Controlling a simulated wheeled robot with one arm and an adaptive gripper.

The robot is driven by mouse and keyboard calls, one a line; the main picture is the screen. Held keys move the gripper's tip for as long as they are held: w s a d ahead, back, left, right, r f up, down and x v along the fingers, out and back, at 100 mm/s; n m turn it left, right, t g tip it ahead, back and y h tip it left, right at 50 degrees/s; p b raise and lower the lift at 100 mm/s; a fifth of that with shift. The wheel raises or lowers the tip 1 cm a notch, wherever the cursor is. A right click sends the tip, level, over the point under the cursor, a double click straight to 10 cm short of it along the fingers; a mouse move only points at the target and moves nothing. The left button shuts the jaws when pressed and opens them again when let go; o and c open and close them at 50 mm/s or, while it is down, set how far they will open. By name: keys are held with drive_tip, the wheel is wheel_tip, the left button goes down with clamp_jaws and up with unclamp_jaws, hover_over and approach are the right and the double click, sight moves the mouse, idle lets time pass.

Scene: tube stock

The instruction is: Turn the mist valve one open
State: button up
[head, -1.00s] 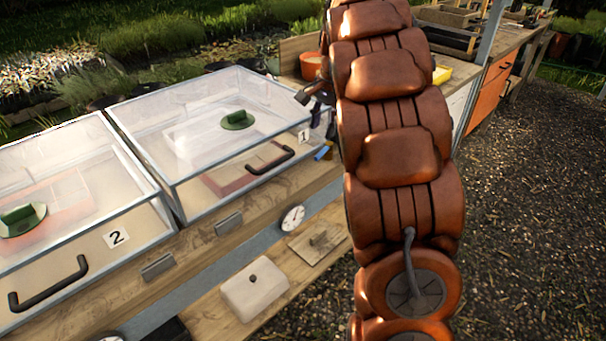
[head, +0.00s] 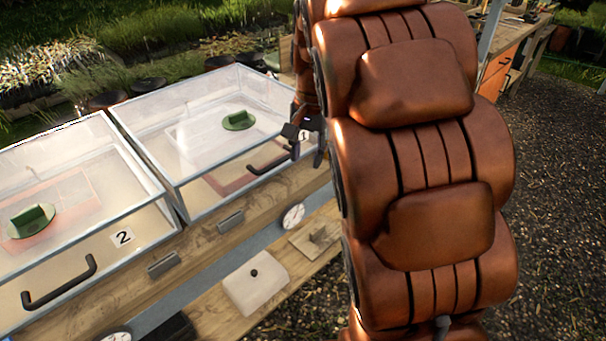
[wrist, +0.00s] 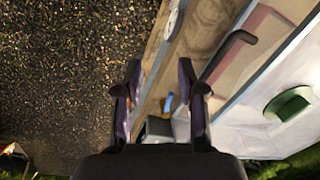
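My gripper (wrist: 159,72) is open and empty, its two dark fingers spread apart in the wrist view. In the head view my gripper (head: 306,142) is at the right front corner of clear box 1 (head: 190,185), by its "1" label. A small blue piece (wrist: 168,103) shows between the fingers in the wrist view, beside the box's side. It may be the handle of mist valve one; I cannot tell for sure, nor how it is turned. In the head view my gripper and arm hide that spot.
Box 1 has a black front handle (head: 270,163) and a green lid knob (head: 238,120). Box 2 (head: 140,240) stands to its left. A round gauge (head: 293,216) is on the bench front, above a low shelf with a pale block (head: 255,288). Gravel (head: 555,220) lies open at right.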

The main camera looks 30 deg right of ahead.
drive_tip(key=s+a+n+p, duration=0.1)
drive_tip(key=s+a+n, duration=0.1)
drive_tip(key=s+a, duration=0.3)
drive_tip(key=shift+s+n+g, duration=0.3)
drive_tip(key=shift+s+g, duration=0.1)
drive_tip(key=shift+s, duration=0.45)
